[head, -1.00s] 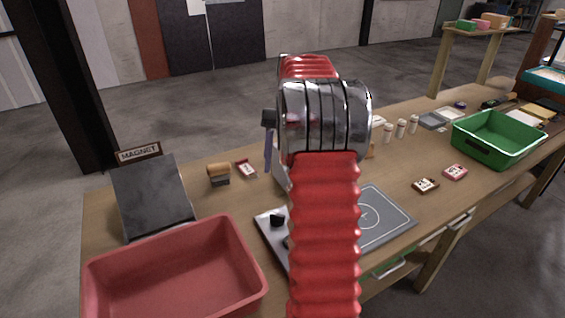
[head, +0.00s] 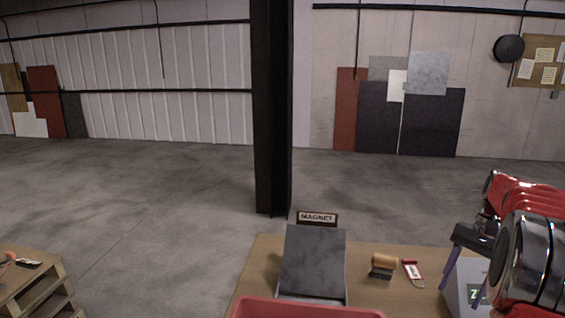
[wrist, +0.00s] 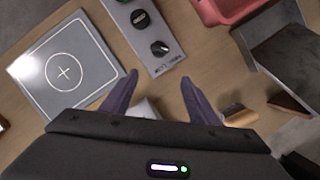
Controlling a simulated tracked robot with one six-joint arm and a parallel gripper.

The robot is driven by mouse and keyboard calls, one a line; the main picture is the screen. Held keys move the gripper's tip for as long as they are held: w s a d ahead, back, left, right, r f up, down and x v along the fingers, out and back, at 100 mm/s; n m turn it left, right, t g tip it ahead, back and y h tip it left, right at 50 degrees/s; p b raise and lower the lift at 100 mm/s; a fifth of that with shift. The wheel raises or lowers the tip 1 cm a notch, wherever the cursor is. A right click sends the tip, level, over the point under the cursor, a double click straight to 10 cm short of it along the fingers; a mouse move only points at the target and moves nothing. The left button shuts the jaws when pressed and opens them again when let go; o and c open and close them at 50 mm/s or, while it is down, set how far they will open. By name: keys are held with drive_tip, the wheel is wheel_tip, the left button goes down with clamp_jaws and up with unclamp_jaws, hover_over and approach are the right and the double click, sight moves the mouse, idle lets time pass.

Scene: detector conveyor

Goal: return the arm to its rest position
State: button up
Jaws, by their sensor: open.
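My gripper (head: 461,292) is at the lower right of the head view, with its dark purple fingers pointing down beside a light grey box with a green display (head: 467,280). In the wrist view my gripper (wrist: 160,78) has its two fingers spread apart, with nothing held between them. It hangs above the wooden table (wrist: 190,55). A pale object (wrist: 146,107) shows below, partly hidden by the gripper body. My red and chrome arm is bent at the right edge of the head view, partly cut off.
The wrist view shows a grey plate with a circled cross (wrist: 64,73), a knob panel (wrist: 143,25) and a red bin (wrist: 222,8).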

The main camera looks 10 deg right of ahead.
drive_tip(key=s+a+r+n+t+h, duration=0.1)
drive_tip(key=s+a+n+t, duration=0.1)
drive_tip(key=a, duration=0.9)
drive_tip(key=s+a+r+n+t+h, duration=0.1)
drive_tip(key=s+a+n, duration=0.4)
drive_tip(key=a, duration=0.6)
drive_tip(key=s+a+r+n+t+h, duration=0.1)
drive_tip(key=s+a+r+n+t, duration=0.1)
drive_tip(key=s+a+n+t, duration=0.2)
drive_tip(key=s+a, duration=0.3)
drive_tip(key=a, duration=0.5)
drive_tip(key=shift+s+r, duration=0.2)
drive_tip(key=shift+a, duration=0.1)
